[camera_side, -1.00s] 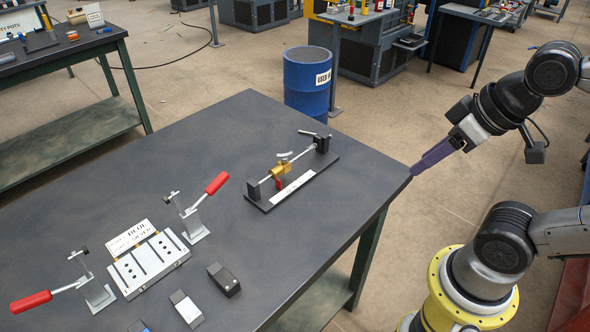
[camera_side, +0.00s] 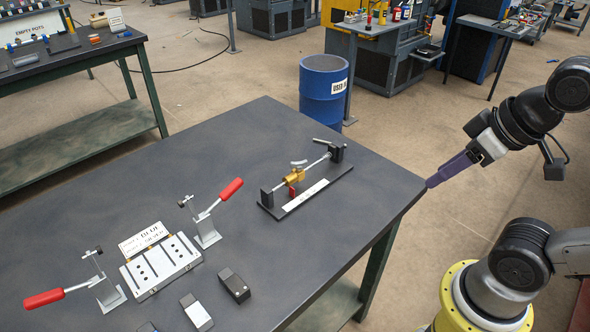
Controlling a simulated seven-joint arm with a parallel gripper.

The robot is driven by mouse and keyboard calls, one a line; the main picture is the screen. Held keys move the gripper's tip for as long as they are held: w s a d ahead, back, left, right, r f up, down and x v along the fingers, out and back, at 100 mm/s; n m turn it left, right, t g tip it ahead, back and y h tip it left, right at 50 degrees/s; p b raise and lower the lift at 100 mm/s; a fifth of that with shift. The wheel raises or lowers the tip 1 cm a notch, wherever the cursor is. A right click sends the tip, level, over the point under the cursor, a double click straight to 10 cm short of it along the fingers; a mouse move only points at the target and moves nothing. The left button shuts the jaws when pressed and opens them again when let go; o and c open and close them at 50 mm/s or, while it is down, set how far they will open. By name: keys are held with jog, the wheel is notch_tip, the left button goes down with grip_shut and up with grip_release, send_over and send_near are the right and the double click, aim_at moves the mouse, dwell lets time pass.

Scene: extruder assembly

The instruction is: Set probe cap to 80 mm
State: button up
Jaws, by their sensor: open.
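A measuring fixture sits on the far right part of the dark table: a black base (camera_side: 327,190) with a white strip along it, and a thin rod (camera_side: 313,167) between two dark end blocks. A brass slider (camera_side: 293,177) with a small silver lever on top and a red part (camera_side: 292,192) below sits on the rod. I cannot tell which part is the probe cap, and the strip's markings are too small to read. My gripper (camera_side: 431,184), with purple fingers, is open and empty by the table's right corner, apart from the fixture.
A silver slotted plate (camera_side: 162,266) stands front left with a sign (camera_side: 144,238) behind it. Red-handled toggle clamps (camera_side: 207,222) and (camera_side: 100,292) flank it. Small blocks (camera_side: 235,286) and (camera_side: 196,312) lie near the front. A blue drum (camera_side: 323,92) stands behind the table.

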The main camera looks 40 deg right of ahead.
jog(key=o, duration=0.3)
jog(key=w+r+n, duration=0.6)
jog(key=r+n, duration=0.2)
jog(key=n, duration=0.1)
jog(key=n+g, duration=0.6)
jog(key=n, duration=0.3)
send_over(290, 176)
notch_tip(290, 176, down, 11)
notch_tip(290, 176, down, 14)
jog(key=shift+f, duration=0.25)
jog(key=shift+c, duration=0.3)
